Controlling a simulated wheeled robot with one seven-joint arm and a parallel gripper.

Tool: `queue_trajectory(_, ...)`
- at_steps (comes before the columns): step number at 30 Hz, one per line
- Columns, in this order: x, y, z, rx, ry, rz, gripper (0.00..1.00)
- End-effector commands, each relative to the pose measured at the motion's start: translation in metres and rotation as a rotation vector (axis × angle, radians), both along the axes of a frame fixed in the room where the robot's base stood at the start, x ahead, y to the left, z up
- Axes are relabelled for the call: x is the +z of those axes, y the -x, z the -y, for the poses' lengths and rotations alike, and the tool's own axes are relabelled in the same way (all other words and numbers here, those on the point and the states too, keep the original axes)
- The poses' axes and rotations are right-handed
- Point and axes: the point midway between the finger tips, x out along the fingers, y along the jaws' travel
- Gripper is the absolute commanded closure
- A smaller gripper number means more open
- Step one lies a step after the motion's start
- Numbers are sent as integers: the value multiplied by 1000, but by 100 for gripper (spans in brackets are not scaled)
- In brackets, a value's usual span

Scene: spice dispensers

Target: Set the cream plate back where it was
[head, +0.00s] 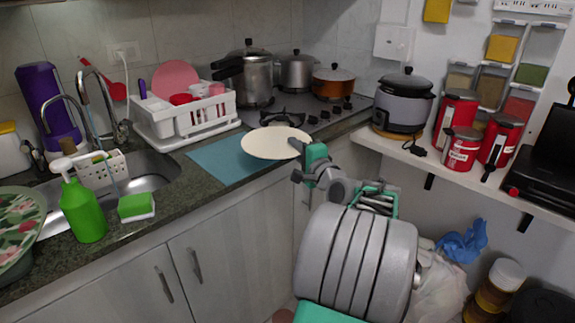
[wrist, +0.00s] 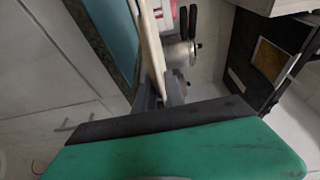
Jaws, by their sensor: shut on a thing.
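The cream plate (head: 274,143) is round and shallow and lies about level over the blue mat (head: 218,160) at the counter's front edge. My gripper (head: 299,150) is shut on the plate's right rim. In the wrist view my gripper (wrist: 164,92) pinches the plate (wrist: 150,45), seen edge-on. I cannot tell whether the plate touches the mat or hangs a little above it.
A white dish rack (head: 185,123) with a pink plate and red cups stands behind the mat. The stove with pots (head: 297,75) is behind right. A sink, green soap bottle (head: 83,208) and sponge (head: 136,207) are left. A shelf holds a rice cooker (head: 403,100).

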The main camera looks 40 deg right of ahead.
Motion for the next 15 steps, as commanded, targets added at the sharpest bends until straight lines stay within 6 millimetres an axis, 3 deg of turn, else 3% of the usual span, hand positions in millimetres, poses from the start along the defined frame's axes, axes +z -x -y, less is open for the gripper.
queue_trajectory(7,-27,-24,-3,4,2,-1,100)
queue_trajectory(11,-52,-22,-3,2,0,0,100)
queue_trajectory(15,-53,-22,-3,2,5,2,100)
